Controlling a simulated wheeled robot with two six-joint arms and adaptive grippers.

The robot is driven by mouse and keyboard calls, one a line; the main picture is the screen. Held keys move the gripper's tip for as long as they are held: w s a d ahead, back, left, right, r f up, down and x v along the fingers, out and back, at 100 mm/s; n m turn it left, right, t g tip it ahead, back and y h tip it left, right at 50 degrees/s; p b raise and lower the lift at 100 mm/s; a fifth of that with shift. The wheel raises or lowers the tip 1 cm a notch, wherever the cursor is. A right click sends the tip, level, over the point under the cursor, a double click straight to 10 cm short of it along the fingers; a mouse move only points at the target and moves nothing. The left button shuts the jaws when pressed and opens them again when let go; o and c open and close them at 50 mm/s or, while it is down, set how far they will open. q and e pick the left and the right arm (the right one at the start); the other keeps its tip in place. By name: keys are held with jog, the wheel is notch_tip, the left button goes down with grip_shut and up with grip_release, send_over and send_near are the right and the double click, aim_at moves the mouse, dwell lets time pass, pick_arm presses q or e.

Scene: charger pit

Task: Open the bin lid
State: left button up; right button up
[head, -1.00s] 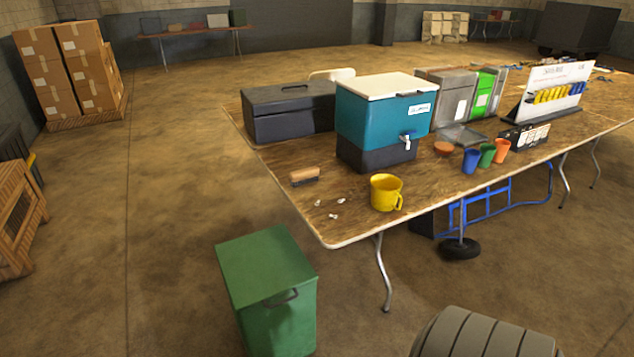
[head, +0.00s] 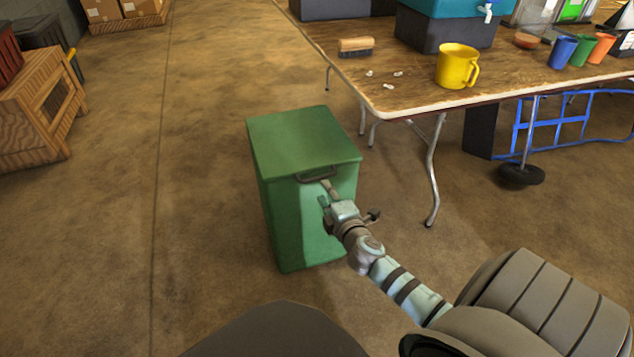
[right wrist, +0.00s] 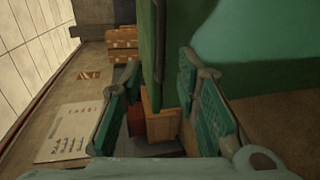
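The green bin (head: 290,215) stands on the floor left of the table's near corner. Its flat green lid (head: 300,138) is down. A dark handle (head: 318,174) sits at the lid's front edge. My right gripper (head: 326,190) is at the bin's front, just below the handle; I cannot tell whether it touches. In the right wrist view my right gripper (right wrist: 160,100) has its two fingers apart, with a green edge of the bin (right wrist: 152,45) beyond the gap. Nothing is held. My left gripper is not in view.
The wooden table (head: 400,98) stands to the right, with a yellow mug (head: 456,66) and a brush (head: 356,46) near its edge. A table leg (head: 434,170) stands right of the bin. A wooden crate (head: 35,110) is far left. Floor left of the bin is clear.

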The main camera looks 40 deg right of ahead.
aim_at(318, 179)
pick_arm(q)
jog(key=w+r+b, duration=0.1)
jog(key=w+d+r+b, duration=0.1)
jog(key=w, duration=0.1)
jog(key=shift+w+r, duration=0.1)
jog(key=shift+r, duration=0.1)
pick_arm(e)
jog(key=x, duration=0.8)
jog(key=shift+w+d+f, duration=0.1)
jog(key=shift+w+f, duration=0.1)
jog(key=shift+w, duration=0.15)
grip_shut()
